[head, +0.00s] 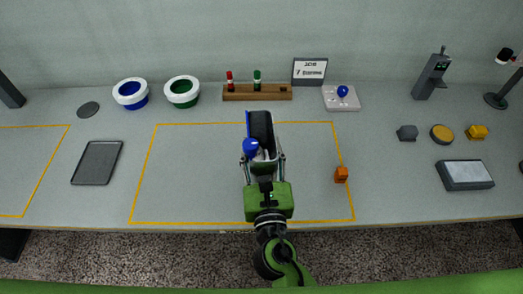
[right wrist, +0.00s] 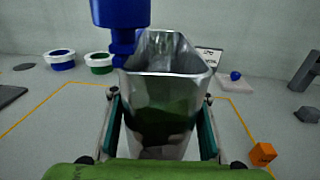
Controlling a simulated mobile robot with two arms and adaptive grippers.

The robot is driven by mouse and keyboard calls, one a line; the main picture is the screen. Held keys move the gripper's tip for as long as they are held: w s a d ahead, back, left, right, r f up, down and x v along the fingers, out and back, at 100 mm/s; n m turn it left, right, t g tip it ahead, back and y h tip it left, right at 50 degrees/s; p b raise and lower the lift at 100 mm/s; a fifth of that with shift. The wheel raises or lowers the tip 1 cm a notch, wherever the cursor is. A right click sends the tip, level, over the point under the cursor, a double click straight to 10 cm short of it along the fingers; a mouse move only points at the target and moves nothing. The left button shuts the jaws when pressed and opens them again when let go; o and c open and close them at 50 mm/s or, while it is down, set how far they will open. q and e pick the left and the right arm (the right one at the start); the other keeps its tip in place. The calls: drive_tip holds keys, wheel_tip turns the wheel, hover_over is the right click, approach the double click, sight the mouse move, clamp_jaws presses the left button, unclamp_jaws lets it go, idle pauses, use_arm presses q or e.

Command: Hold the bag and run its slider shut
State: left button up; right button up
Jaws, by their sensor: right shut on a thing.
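The bag (head: 261,126) is silvery and dark, and it stands upright over the framed area of the table. My right gripper (head: 264,163) is shut on it, with one finger on each side. In the right wrist view the bag (right wrist: 166,105) fills the space between the fingers, and its mouth gapes open at the top. A blue slider (head: 251,147) with a round knob sits at the left of the bag's mouth. It looms large at the rim in the right wrist view (right wrist: 121,28). My left gripper is not in view.
An orange block (head: 341,175) lies right of the bag. A dark tray (head: 97,163) lies left. Behind are blue (head: 131,101) and green (head: 182,101) bowls with white rims, a wooden rack (head: 257,92), a sign (head: 309,71) and a plate with a blue ball (head: 342,105).

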sight(262, 143)
drive_tip(key=shift+w+d+f+b, duration=0.1)
drive_tip(key=shift+w+f+b, duration=0.5)
drive_tip(key=shift+w+f, duration=0.55)
drive_tip(key=shift+w+a+f+b, duration=0.1)
drive_tip(key=shift+w+f+b, duration=0.5)
drive_tip(key=shift+w+f, duration=0.6)
drive_tip(key=shift+w+d+f+b, duration=0.1)
drive_tip(key=shift+w+f+b, duration=0.6)
drive_tip(key=shift+w, duration=0.75)
drive_tip(key=shift+f+b, duration=0.4)
drive_tip(key=shift+f, duration=0.3)
